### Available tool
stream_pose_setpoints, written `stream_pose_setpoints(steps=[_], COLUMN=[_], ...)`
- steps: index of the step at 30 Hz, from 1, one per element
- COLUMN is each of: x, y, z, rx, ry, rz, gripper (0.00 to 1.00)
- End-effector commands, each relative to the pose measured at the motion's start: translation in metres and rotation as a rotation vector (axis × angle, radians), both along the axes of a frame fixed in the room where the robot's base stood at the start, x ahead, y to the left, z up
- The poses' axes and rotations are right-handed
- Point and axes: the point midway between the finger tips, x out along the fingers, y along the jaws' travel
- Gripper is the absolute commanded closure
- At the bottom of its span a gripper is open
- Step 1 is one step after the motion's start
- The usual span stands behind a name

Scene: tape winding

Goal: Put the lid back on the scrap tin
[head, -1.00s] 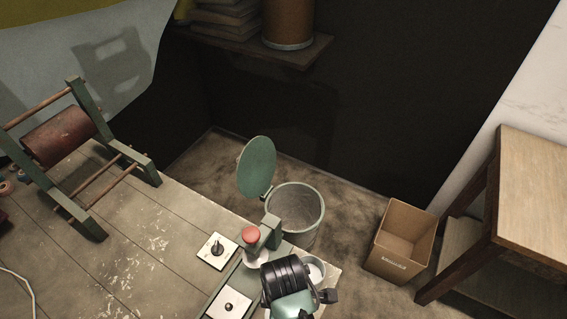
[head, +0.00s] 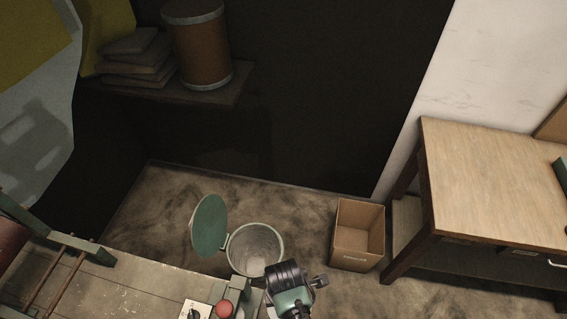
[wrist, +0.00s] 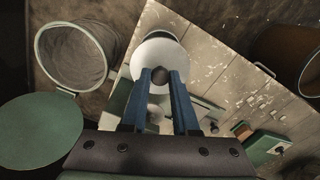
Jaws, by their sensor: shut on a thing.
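My gripper (wrist: 160,76) is shut on the dark knob of a round white lid (wrist: 157,51) in the wrist view. The lid lies across the end of the fingers, over or near the workbench edge. A smaller white round thing (wrist: 155,114) shows between the fingers; I cannot tell whether it is the scrap tin. In the head view my dark wrist (head: 287,277) hides the fingers and the lid, and I cannot make out the scrap tin there.
A bin (head: 254,247) with its hinged green lid (head: 209,226) raised stands on the floor beyond the workbench (head: 130,292). A red button (head: 224,308) stands near the bench edge. A cardboard box (head: 358,236) and a wooden table (head: 490,185) are at right.

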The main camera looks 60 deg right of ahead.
Motion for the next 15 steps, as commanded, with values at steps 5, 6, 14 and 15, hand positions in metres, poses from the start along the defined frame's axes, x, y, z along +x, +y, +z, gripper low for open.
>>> stream_pose_setpoints(steps=[5,6,14,15], x=[0.000,0.000,0.000,-0.001], y=[0.000,0.000,0.001,0.001], z=[-0.004,-0.006,-0.025,-0.029], rx=[0.000,-0.001,0.000,0.000], ry=[0.000,-0.001,0.000,0.000], rz=[0.008,0.008,0.008,0.008], gripper=[1.00,1.00,1.00,1.00])
